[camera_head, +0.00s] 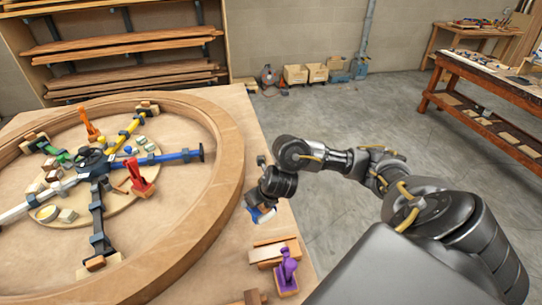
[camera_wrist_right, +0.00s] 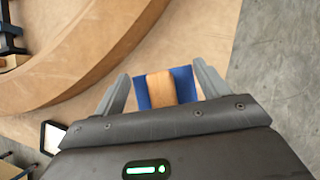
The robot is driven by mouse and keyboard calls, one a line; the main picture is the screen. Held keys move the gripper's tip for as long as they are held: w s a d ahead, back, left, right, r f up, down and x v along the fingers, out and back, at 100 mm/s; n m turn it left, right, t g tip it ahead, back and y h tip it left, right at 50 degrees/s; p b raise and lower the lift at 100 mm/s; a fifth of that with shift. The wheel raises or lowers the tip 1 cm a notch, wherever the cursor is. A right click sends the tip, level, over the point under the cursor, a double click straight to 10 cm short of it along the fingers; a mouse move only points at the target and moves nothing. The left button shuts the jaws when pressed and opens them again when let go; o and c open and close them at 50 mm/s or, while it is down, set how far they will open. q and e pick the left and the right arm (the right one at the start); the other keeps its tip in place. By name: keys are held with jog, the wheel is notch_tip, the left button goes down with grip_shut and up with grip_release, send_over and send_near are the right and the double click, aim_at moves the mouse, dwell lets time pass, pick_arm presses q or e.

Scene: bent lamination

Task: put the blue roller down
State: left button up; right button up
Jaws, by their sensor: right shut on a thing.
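The blue roller (camera_wrist_right: 184,84) shows in the right wrist view as a blue body with a tan middle band. It sits between the two grey fingers of my right gripper (camera_wrist_right: 160,80), which is shut on it. In the head view my right gripper (camera_head: 262,208) points down over the strip of table between the large wooden ring and the table's right edge. A blue and white bit of the roller (camera_head: 263,215) shows below it. I cannot tell whether the roller touches the table. My left gripper is not in view.
The large wooden ring (camera_head: 222,150) takes up most of the table (camera_head: 262,150), with coloured clamp arms inside. A purple clamp (camera_head: 287,270) and a wood block (camera_head: 272,250) stand nearer on the right strip. The floor drops away beyond the right edge.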

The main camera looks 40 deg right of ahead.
jog(key=w+d+f+b, duration=0.4)
jog(key=w+d+f, duration=0.2)
jog(key=d+f, duration=0.3)
jog(key=shift+w+d+f+b, duration=0.15)
jog(key=shift+w+d+b, duration=0.25)
jog(key=shift+d, duration=0.65)
jog(key=f, duration=0.3)
jog(key=shift+d+f+p, duration=0.2)
jog(key=shift+f+p, duration=0.05)
jog(key=shift+p, duration=0.15)
